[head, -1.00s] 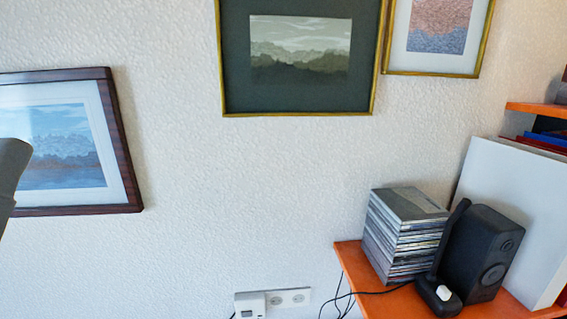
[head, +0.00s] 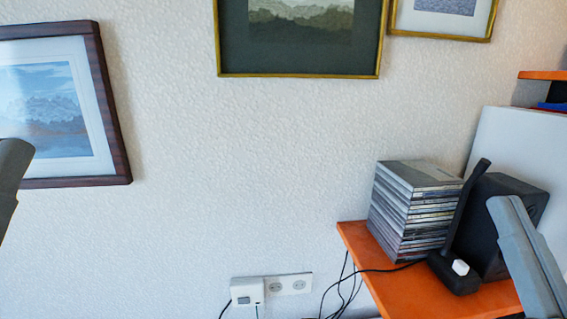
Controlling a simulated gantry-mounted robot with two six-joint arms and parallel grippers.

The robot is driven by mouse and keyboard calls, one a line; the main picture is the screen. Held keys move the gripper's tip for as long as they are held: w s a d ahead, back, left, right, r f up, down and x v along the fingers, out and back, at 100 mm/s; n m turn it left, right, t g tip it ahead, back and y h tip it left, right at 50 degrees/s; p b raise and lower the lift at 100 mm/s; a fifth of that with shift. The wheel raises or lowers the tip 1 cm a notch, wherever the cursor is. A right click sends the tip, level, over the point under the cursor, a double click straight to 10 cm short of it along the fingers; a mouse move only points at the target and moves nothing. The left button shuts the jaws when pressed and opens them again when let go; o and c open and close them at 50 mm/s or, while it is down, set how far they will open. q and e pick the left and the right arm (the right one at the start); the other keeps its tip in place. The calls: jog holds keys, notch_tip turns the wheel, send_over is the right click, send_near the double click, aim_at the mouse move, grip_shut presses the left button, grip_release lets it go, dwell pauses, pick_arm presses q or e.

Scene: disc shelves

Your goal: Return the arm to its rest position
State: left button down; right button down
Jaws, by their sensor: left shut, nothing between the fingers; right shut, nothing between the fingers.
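A grey link of my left arm (head: 9,182) shows at the left edge of the head view, in front of the wall. A grey link of my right arm (head: 527,257) rises from the lower right, in front of the orange shelf and partly covering the black speaker. Neither gripper's fingers show in this view. No held object is visible.
The orange shelf (head: 392,283) at lower right bears a stack of disc cases (head: 405,222), a black speaker (head: 515,186), a black upright device (head: 463,235) and a white panel (head: 500,135). Framed pictures (head: 112,100) hang on the wall. Wall sockets (head: 289,284) and cables are below.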

jog(key=s+a+r+t+y+p, duration=0.25)
jog(key=s+r, duration=0.25)
jog(key=r, duration=0.4)
notch_tip(320, 180, up, 23)
jog(key=p, duration=2.3)
jog(key=shift+w+a+g+p, duration=0.15)
jog(key=shift+w+g+p, duration=0.2)
jog(key=shift+w+g, duration=0.1)
jog(key=shift+s, duration=0.1)
